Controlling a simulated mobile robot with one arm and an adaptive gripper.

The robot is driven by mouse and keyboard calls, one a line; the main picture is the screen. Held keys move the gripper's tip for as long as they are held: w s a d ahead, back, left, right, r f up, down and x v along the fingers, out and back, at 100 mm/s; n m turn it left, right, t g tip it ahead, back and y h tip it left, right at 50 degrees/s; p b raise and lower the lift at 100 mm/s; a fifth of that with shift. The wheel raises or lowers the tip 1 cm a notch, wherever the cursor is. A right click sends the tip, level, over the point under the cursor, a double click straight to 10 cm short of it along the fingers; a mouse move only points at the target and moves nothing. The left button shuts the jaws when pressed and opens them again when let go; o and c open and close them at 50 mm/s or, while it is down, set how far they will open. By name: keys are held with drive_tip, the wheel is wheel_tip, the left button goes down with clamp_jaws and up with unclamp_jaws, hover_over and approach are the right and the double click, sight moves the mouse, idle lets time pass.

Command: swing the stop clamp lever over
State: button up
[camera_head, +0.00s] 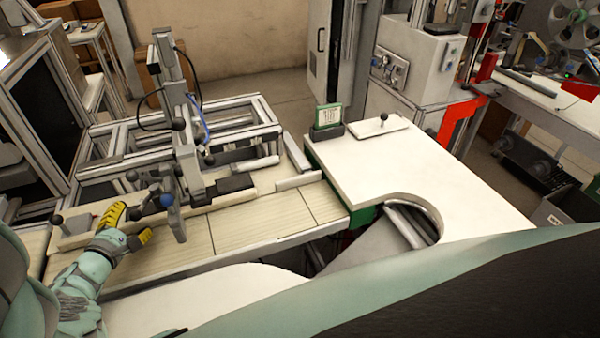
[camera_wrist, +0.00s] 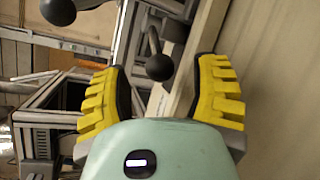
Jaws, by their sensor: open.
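A clamp lever with a black ball knob (camera_wrist: 159,67) shows between my fingers in the wrist view. Its stem runs up and away from me. I cannot tell whether the knob is within finger reach or just beyond. In the head view a dark knob (camera_head: 135,213) shows by my fingertips, partly hidden. My gripper (camera_head: 138,218) is open, with yellow ribbed fingers, at the left end of the pale bench rail. It also shows in the wrist view (camera_wrist: 164,68), with both fingers apart and nothing visibly gripped.
Other black knobs (camera_head: 57,220) (camera_wrist: 58,10) stand close by. A metal column (camera_head: 180,110) rises behind. The white table (camera_head: 390,165) at right is mostly clear.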

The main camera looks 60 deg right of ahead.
sight(143, 205)
drive_tip(key=shift+b+x, duration=0.45)
drive_tip(key=shift+x, duration=0.75)
drive_tip(key=shift+o, duration=0.3)
clamp_jaws()
